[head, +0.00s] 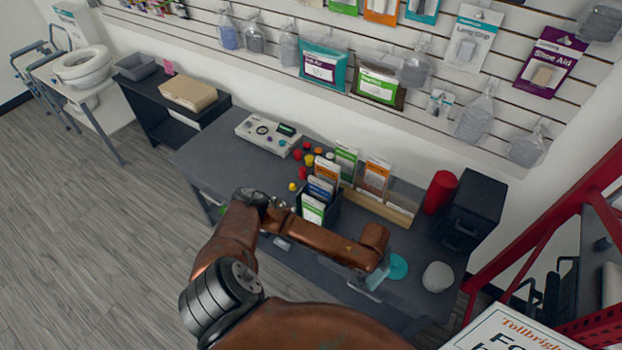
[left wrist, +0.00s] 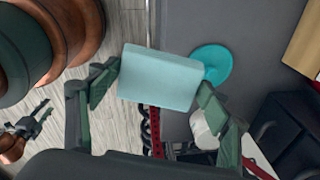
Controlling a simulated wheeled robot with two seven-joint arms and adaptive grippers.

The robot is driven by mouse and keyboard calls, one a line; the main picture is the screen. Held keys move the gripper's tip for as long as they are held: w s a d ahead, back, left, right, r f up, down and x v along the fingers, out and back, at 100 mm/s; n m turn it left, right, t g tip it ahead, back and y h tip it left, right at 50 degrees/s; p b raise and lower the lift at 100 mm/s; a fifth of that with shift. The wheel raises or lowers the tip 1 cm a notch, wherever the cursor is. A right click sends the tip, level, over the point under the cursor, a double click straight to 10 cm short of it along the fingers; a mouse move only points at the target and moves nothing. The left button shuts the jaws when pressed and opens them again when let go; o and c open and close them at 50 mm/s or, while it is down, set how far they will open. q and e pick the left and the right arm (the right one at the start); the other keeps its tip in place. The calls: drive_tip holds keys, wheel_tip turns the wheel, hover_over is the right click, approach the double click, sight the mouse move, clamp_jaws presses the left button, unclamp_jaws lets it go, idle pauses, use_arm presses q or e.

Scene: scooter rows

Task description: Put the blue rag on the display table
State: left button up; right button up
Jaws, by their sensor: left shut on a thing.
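The blue rag shows in the left wrist view as a pale blue, folded, block-like pad (left wrist: 160,78). My left gripper (left wrist: 158,92) is shut on it, with a finger at each side. In the head view my left gripper (head: 370,278) is at the front right part of the dark grey display table (head: 222,158), with a bit of the rag showing by the fingers. In the wrist view the rag overlaps the table's front edge, with floor on one side. I cannot tell whether it touches the tabletop.
A flat teal disc (head: 398,267) lies on the table beside the rag. A white round container (head: 437,277), a red cylinder (head: 440,192) and a black drawer box (head: 468,212) stand to the right. A card rack (head: 320,205) and a white device (head: 268,134) stand further left.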

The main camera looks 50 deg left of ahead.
use_arm(q)
drive_tip(key=s+a+r+m+g+y+p, duration=0.1)
drive_tip(key=s+a+r+m+p, duration=0.1)
drive_tip(key=s+a, duration=0.25)
drive_tip(key=w+a+f, duration=0.2)
drive_tip(key=w+a, duration=0.1)
drive_tip(key=w+a+f, duration=0.6)
drive_tip(key=w, duration=0.1)
drive_tip(key=shift+a+f+p, duration=0.1)
drive_tip(key=shift+a+p, duration=0.05)
drive_tip(key=shift+p, duration=0.2)
drive_tip(key=shift+w+a+f, duration=0.2)
drive_tip(key=shift+f, duration=0.25)
drive_tip(key=shift+w+a+f, duration=0.1)
drive_tip(key=shift+f, duration=0.8)
drive_tip(key=shift+w+a+f, duration=0.1)
drive_tip(key=shift+f, duration=0.8)
use_arm(e)
drive_tip(key=r, duration=0.4)
drive_tip(key=shift+d, duration=0.2)
use_arm(q)
drive_tip(key=o, duration=1)
use_arm(e)
drive_tip(key=shift+a+f, duration=0.1)
